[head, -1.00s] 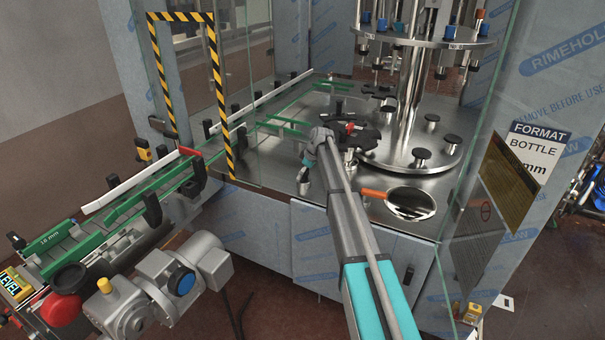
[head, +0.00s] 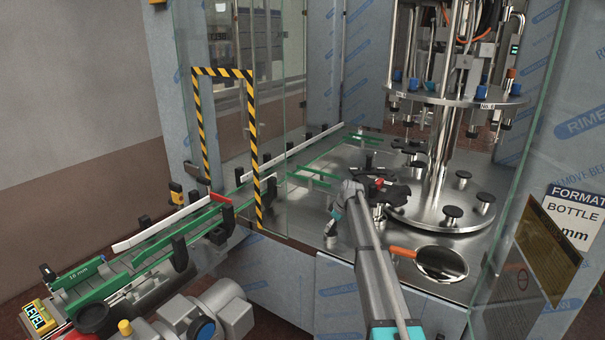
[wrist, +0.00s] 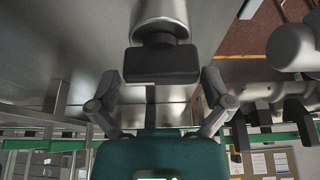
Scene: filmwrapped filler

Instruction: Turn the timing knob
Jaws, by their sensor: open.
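In the wrist view a black bar-shaped knob (wrist: 160,65) on a thick steel post (wrist: 160,18) lies between the spread fingers of my gripper (wrist: 160,88). Gaps show on both sides of it. No label identifies it as the timing knob. In the head view my gripper (head: 343,198) is over the machine's steel deck, near its front edge. A black star wheel (head: 387,192) with a red part is just right of my gripper.
A green-railed conveyor (head: 150,262) runs in from the left, through a yellow-black striped frame (head: 256,150). A steel turret column (head: 440,130) stands behind. An orange-handled round mirror (head: 441,262) lies on the deck at the right. Glass panels (head: 510,140) bound the deck.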

